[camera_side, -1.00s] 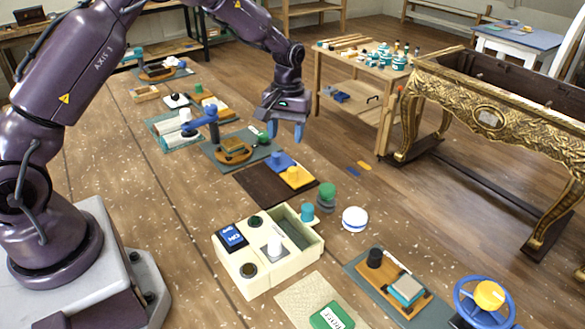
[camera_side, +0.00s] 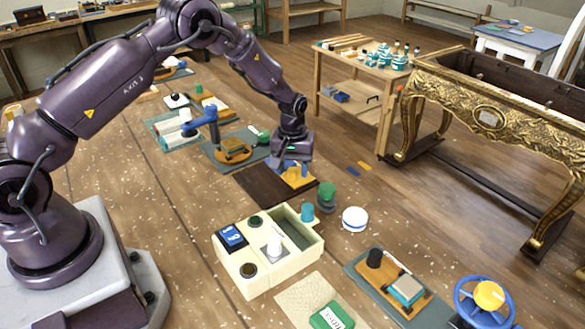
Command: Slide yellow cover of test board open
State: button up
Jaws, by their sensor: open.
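The test board is a dark brown plate (camera_side: 262,187) on the floor near the middle of the view. Its yellow cover (camera_side: 303,183) lies on the right part of the board, with a small raised knob partly hidden by my fingers. A blue part of the board is mostly hidden behind my gripper. I cannot tell whether the fingers touch the knob.
A cream box (camera_side: 262,282) with a compartment stands in front of the board, with a green-topped cylinder (camera_side: 327,193) and a white round puck (camera_side: 355,219) nearby. A board with an orange-brown block (camera_side: 235,150) lies behind to the left.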

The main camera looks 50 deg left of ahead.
jog(key=shift+f, duration=0.25)
grip_shut()
jog(key=shift+s, duration=4.55)
grip_release()
